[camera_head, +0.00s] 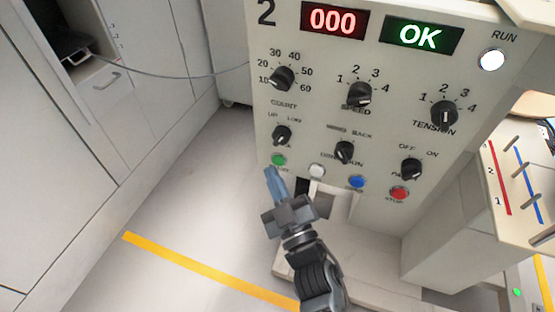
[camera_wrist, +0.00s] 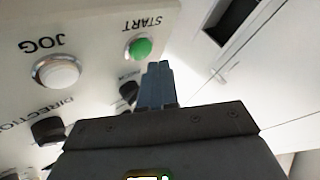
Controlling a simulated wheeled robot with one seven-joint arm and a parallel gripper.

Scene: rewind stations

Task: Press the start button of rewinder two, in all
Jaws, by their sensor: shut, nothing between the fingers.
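The panel of rewinder two (camera_head: 310,105) faces me in the head view, marked with a large 2. Its green start button (camera_head: 279,160) is at the lower left of the panel. In the wrist view the same green button (camera_wrist: 140,47) is labelled START. My gripper (camera_head: 270,172) has its blue fingers shut and empty, with the tips just below the start button in the head view. In the wrist view the fingertips (camera_wrist: 158,68) are close beside the button and do not cover it. I cannot tell whether they touch the panel.
A white jog button (camera_wrist: 57,72), a blue button (camera_head: 357,182) and a red stop button (camera_head: 399,193) share the row. Knobs sit above them. The counter display (camera_head: 332,21) reads 000, the status display (camera_head: 422,35) reads OK, and the run lamp (camera_head: 492,60) looks white.

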